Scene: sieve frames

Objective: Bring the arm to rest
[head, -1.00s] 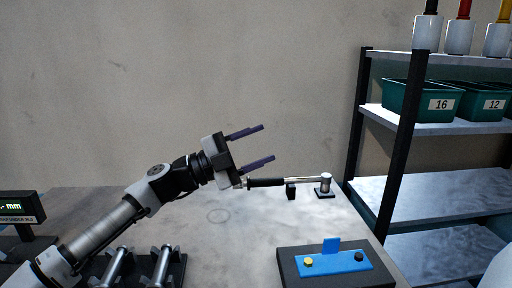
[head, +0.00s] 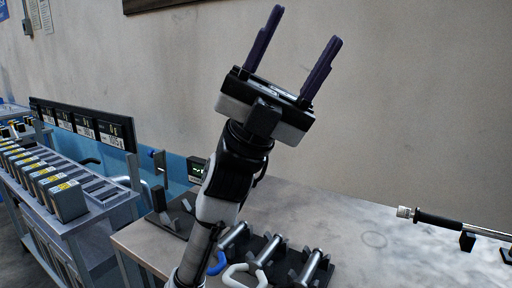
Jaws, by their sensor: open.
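My gripper (head: 305,28) is in the middle of the head view, raised well above the table and pointing up. Its two dark purple fingers stand wide apart with nothing between them. The wall is behind it. My arm comes up from the bottom of the picture and hides part of the table behind it.
The grey table (head: 340,225) has a rack with metal rollers (head: 270,250) near my arm. A black-handled tool (head: 438,219) rests on a stand at the right. A cart (head: 100,200) with several grey blocks is at the left. The table's middle is clear.

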